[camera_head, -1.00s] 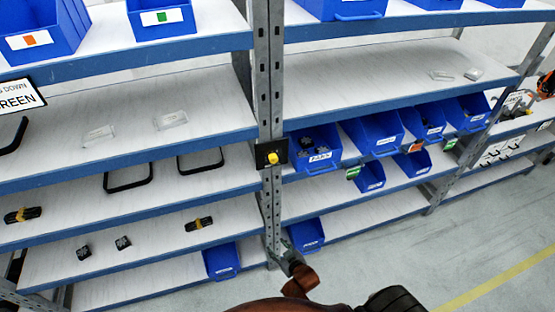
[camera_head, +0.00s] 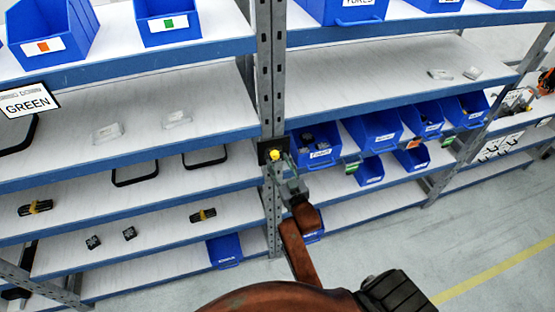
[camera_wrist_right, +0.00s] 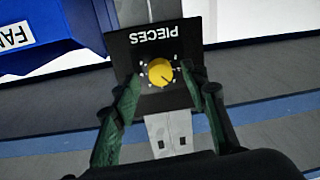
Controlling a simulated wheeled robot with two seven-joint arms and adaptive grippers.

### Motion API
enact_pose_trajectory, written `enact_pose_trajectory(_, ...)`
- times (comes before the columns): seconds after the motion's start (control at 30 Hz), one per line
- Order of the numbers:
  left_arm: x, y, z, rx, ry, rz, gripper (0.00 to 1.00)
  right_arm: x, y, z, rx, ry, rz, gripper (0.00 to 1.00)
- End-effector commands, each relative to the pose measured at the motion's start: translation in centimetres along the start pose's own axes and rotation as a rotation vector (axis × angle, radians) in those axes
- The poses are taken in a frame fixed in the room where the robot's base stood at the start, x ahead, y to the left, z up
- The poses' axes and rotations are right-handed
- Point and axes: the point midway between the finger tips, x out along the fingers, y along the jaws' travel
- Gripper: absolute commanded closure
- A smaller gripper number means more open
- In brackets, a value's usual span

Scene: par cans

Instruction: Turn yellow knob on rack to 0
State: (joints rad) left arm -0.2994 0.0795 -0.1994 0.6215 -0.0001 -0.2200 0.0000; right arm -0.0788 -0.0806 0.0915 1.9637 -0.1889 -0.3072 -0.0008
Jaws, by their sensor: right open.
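The yellow knob (camera_head: 274,154) sits on a small black panel on the rack's upright post. In the right wrist view the yellow knob (camera_wrist_right: 160,72) shows on the black panel (camera_wrist_right: 150,45), with white marks around it and the label "PIECES" upside down. A dark line on the knob points toward the lower right there. My right gripper (camera_wrist_right: 160,85) is open, its two green fingers on either side of the knob with small gaps. In the head view my right gripper (camera_head: 282,168) is just below and right of the knob, partly hidden by its arm. My left gripper is not in view.
Blue bins (camera_head: 318,150) stand on the shelf right of the post, close to the gripper. Shelf edges (camera_head: 130,172) run to the left of the post. A blue bin labelled "FAN" (camera_wrist_right: 30,35) is near in the wrist view. Grey floor (camera_head: 440,250) is open at lower right.

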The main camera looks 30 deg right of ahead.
Motion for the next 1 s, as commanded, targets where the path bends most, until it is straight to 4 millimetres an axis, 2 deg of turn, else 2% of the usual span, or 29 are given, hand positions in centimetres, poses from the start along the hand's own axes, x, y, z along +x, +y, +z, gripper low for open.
enact_pose_trajectory(0.13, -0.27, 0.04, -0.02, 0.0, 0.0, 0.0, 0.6, 1.28, -0.03, -0.04, 0.0, 0.0, -0.001, 0.59)
enact_pose_trajectory(0.47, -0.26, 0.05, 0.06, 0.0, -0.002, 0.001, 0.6, 1.55, -0.01, 0.08, 0.0, -0.001, -0.001, 0.6)
enact_pose_trajectory(1.0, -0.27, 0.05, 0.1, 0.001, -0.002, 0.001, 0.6, 1.53, -0.04, 0.07, 0.0, -0.001, -0.001, 0.97)
